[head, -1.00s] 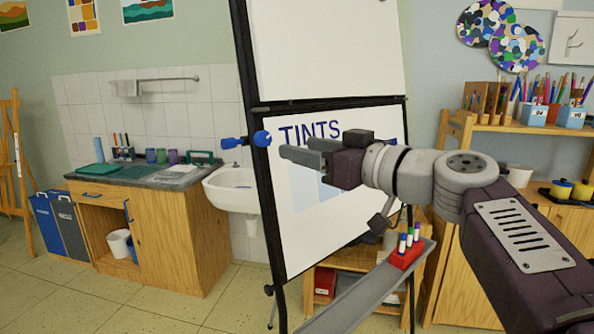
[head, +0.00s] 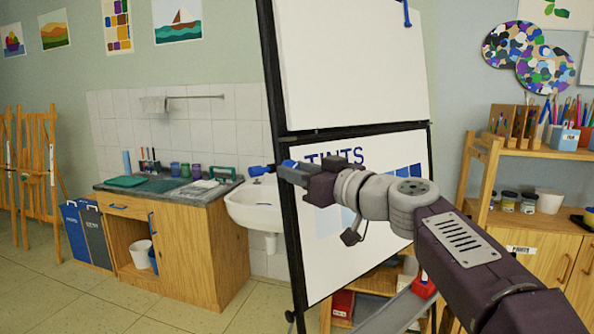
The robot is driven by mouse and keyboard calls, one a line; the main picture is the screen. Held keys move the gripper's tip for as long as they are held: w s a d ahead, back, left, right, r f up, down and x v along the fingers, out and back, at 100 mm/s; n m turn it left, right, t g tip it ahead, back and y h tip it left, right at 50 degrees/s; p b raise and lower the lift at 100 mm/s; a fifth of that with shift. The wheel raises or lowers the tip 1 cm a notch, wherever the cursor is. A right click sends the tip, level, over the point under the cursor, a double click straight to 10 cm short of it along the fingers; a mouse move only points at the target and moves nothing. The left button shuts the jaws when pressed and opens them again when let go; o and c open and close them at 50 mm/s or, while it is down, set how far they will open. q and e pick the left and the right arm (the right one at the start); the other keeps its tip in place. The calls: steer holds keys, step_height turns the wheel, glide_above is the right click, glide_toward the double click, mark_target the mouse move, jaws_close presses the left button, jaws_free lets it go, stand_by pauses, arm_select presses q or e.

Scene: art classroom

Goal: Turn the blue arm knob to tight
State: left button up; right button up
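The blue arm knob (head: 288,163) sits on the left black post of the flip-chart easel (head: 293,235). My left gripper is not in view.
The easel's white board (head: 335,250) stands close behind my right arm. A white sink (head: 256,207) and a wooden cabinet (head: 200,255) are to the left. A wooden shelf (head: 540,152) with pencils and jars is at the right. The floor at the lower left is clear.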

jaws_close()
